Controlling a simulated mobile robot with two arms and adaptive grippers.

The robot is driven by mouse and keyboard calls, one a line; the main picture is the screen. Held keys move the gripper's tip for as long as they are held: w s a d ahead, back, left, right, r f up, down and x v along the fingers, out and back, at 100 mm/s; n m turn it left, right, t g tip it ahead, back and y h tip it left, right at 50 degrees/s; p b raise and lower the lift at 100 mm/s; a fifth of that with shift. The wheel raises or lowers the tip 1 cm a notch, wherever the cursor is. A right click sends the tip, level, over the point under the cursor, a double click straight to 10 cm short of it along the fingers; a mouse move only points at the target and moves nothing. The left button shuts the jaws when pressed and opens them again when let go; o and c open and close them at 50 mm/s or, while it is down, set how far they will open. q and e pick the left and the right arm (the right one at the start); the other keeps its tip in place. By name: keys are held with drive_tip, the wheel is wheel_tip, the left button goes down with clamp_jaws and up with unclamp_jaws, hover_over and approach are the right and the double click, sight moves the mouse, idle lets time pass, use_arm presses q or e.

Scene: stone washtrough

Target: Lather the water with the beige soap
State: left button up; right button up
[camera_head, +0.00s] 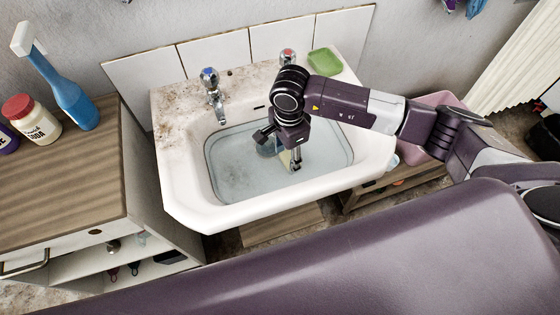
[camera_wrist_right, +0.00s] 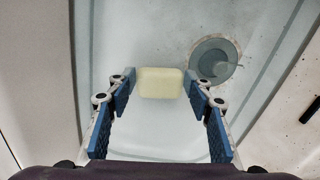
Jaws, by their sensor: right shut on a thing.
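A pale beige soap bar (camera_wrist_right: 160,83) sits between the fingertips of my right gripper (camera_wrist_right: 160,97), which is shut on it. In the head view the right gripper (camera_head: 284,158) reaches down into the white sink basin (camera_head: 190,200), at or in the bluish water (camera_head: 235,183). The soap's beige edge shows there, mostly hidden by the gripper. I cannot tell how deep the soap is in the water. A round grey drain (camera_wrist_right: 213,60) lies just right of the soap in the wrist view. My left gripper is not in view.
A green soap dish (camera_head: 325,62) sits on the back right corner. Open water lies left of the gripper.

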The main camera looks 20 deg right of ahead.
drive_tip(key=shift+a+b, duration=1)
drive_tip(key=shift+a, duration=2)
drive_tip(key=shift+s, duration=0.1)
drive_tip(key=shift+d, duration=0.15)
drive_tip(key=d+b, duration=0.1)
drive_tip(key=d, duration=0.3)
drive_tip(key=shift+d+f, duration=0.1)
drive_tip(key=shift+d, duration=0.8)
drive_tip(key=shift+a, duration=0.1)
